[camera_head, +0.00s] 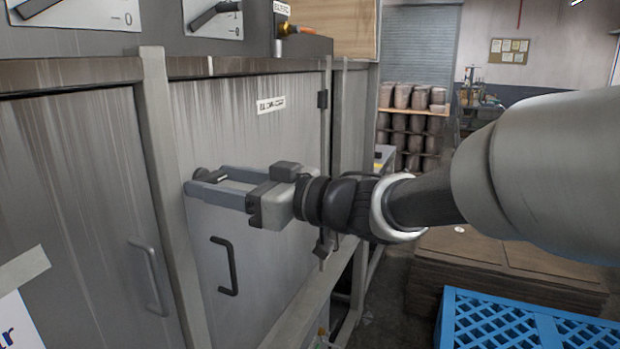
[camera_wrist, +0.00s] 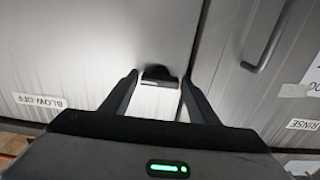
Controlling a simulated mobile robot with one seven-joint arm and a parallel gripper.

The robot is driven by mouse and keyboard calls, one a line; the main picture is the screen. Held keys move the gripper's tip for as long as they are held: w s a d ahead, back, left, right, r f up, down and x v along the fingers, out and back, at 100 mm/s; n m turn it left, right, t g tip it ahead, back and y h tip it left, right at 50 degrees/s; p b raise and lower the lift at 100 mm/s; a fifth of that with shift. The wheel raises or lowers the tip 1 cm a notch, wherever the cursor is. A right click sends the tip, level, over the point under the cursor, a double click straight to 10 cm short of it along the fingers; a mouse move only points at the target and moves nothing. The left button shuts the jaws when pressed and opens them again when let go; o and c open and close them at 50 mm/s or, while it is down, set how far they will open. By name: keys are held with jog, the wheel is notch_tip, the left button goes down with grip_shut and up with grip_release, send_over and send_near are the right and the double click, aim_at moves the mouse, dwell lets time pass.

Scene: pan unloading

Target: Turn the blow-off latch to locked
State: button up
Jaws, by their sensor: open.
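The blow-off door (camera_head: 270,140) is a grey, streaked metal panel with a "BLOW-OFF" label and appears closed. Its latch (camera_head: 203,174) is a small dark knob with a short bar near the door's left edge. My gripper (camera_head: 192,182) is at the latch, with its two fingers open and reaching to either side of it. In the wrist view the dark latch (camera_wrist: 159,73) lies between the fingertips, with a bright strip below it. I cannot tell whether the fingers touch it. The latch is partly hidden by the fingers, and its turn position is unclear.
A black handle (camera_head: 224,266) sits on the door below my gripper. A neighbouring door with a grey handle (camera_head: 150,277) is at the left. A blue crate (camera_head: 530,322) and a brown stack (camera_head: 500,262) stand at the lower right. Pots on racks (camera_head: 412,98) are behind.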

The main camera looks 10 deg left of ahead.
jog(key=shift+c, duration=0.2)
jog(key=c, duration=0.7)
jog(key=shift+c, duration=0.2)
jog(key=n+b, duration=0.3)
jog(key=n, duration=0.3)
jog(key=shift+f+n, duration=0.15)
jog(key=shift+n, duration=0.15)
jog(key=n+b, duration=0.4)
jog(key=n, duration=0.1)
jog(key=shift+n, duration=0.3)
jog(key=n+b, duration=0.3)
jog(key=n, duration=0.2)
jog(key=shift+n+b, duration=0.3)
jog(key=shift+b, duration=0.1)
jog(key=o, duration=0.8)
